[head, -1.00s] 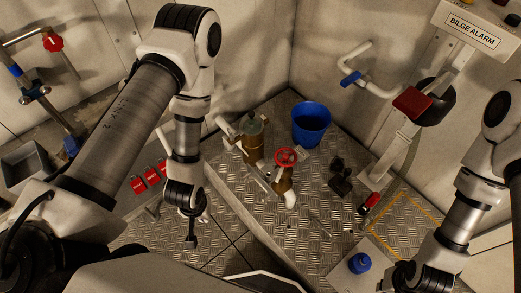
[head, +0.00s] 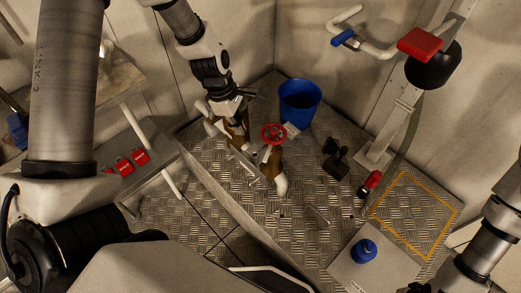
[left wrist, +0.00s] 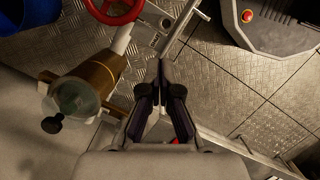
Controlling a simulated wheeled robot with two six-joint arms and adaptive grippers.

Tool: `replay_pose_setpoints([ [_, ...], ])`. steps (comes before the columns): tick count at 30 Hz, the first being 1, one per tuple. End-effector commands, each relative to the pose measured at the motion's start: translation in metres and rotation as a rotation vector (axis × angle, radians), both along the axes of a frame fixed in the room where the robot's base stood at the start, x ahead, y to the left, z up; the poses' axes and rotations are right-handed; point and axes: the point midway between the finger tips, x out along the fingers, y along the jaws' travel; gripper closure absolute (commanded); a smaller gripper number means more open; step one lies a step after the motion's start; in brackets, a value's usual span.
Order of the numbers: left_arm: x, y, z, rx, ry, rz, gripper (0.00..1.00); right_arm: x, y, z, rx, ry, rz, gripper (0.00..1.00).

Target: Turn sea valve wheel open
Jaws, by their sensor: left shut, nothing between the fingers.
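The red sea valve wheel (head: 273,134) sits on top of a bronze valve (head: 271,163) with a pale pipe end. In the left wrist view the wheel (left wrist: 115,8) is cut by the top edge. My left gripper (head: 254,95) is beyond and left of the wheel, apart from it, above a bronze canister partly hidden behind it in the head view. In the left wrist view the canister (left wrist: 97,73) has a clear lid and lies left of my shut, empty fingers (left wrist: 162,66). My right arm shows at lower right; its fingers are out of frame.
A blue bucket (head: 300,103) stands behind the wheel. A black fitting (head: 336,158) and a red-and-black item (head: 370,184) are to the right. A blue-capped item (head: 363,251) is at front right. Red switches (head: 124,165) are at left.

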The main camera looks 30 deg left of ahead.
Motion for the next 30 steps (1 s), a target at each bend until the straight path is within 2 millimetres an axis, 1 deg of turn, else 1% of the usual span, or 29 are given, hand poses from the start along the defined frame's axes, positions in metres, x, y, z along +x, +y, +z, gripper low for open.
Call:
replay_pose_setpoints([
  [1, 0.0, -0.003, -0.02, 0.002, 0.002, 0.0, 1.0, 0.0, 0.0, -0.017, 0.0, 0.0, 0.0, 1.0],
  [9, 0.002, -0.017, -0.08, 0.003, 0.002, -0.002, 1.0, 0.0, 0.0, -0.064, 0.0, 0.001, 0.0, 1.0],
  [10, 0.004, -0.021, -0.081, 0.004, -0.001, -0.005, 1.0, 0.0, 0.0, -0.069, 0.0, 0.001, 0.0, 1.0],
  [13, 0.006, -0.039, -0.077, 0.004, -0.002, -0.004, 1.0, 0.0, 0.0, -0.082, 0.0, 0.001, 0.0, 1.0],
  [15, 0.008, -0.048, -0.074, 0.004, 0.0, -0.004, 1.0, 0.0, 0.0, -0.085, 0.0, 0.001, 0.0, 1.0],
  [18, 0.008, -0.055, -0.072, 0.002, 0.001, -0.003, 1.0, 0.0, 0.0, -0.088, 0.0, 0.001, 0.0, 1.0],
  [30, 0.009, -0.057, -0.069, 0.001, 0.001, 0.001, 1.0, 0.0, 0.0, -0.086, 0.0, 0.001, 0.0, 1.0],
])
